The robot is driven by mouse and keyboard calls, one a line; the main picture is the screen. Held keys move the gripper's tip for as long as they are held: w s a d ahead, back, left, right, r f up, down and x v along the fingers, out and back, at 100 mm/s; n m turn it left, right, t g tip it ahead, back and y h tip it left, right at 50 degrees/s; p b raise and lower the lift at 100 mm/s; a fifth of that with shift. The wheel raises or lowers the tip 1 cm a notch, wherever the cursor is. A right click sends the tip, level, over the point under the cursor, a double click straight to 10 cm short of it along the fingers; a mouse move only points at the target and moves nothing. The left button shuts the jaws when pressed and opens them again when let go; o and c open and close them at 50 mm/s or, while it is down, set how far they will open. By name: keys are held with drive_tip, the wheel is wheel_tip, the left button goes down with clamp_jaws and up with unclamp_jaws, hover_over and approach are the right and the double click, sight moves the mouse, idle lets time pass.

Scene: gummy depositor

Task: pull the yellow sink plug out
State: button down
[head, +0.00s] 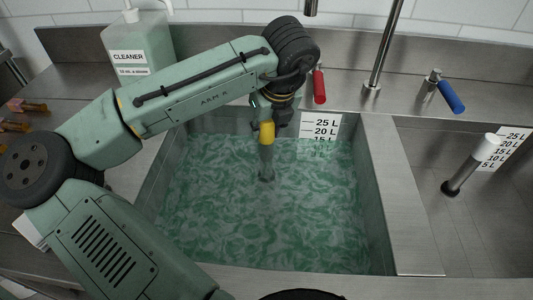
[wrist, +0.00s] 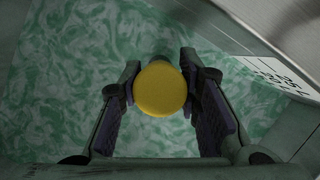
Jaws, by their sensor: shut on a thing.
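The yellow sink plug (head: 267,131) stands upright in the left basin (head: 377,200), its yellow top above greenish water and its lower shaft going down into it. In the wrist view, the round yellow top (wrist: 160,89) sits between the two fingers. My gripper (wrist: 160,95) is shut on the yellow plug from above. In the head view, my gripper (head: 269,115) is partly hidden by my arm. The plug's bottom end is under the water, and I cannot tell whether it is seated.
A right basin holds a white-topped plug (head: 485,148). Red (head: 319,86) and blue (head: 451,96) tap handles and a faucet (head: 384,50) stand along the back. A cleaner bottle (head: 140,50) is at the back left. A level scale (head: 320,133) is on the basin's back wall.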

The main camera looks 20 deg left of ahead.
drive_tip(key=shift+r+p, duration=1.3)
drive_tip(key=shift+r, duration=0.35)
wheel_tip(320, 180, up, 3)
drive_tip(key=shift+f+p, duration=0.15)
drive_tip(key=shift+p, duration=1.1)
drive_tip(key=shift+r, duration=1.05)
drive_tip(key=c, duration=1.8)
unclamp_jaws()
clamp_jaws()
